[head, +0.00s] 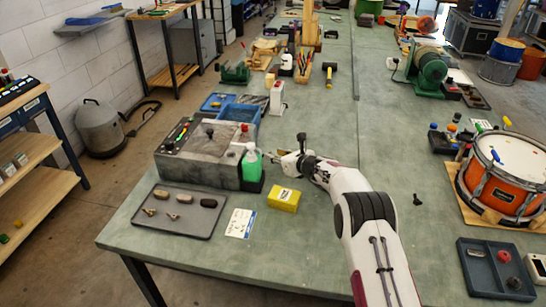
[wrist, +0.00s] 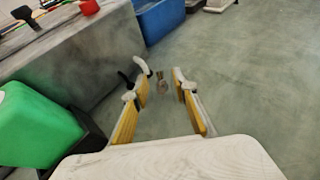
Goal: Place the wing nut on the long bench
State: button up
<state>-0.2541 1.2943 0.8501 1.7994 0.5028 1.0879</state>
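In the head view my gripper (head: 281,156) is low over the long bench (head: 330,125), just right of the green bottle; the small piece is not clear there. Two small brass-coloured pieces (head: 150,211) (head: 173,216) lie on the grey tray.
The green bottle (head: 251,165), a grey control box (head: 205,165) and a blue bin (head: 238,112) stand left of my gripper. A yellow box (head: 285,199) is close in front.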

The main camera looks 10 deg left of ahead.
jog(key=shift+x, duration=1.15)
grip_shut()
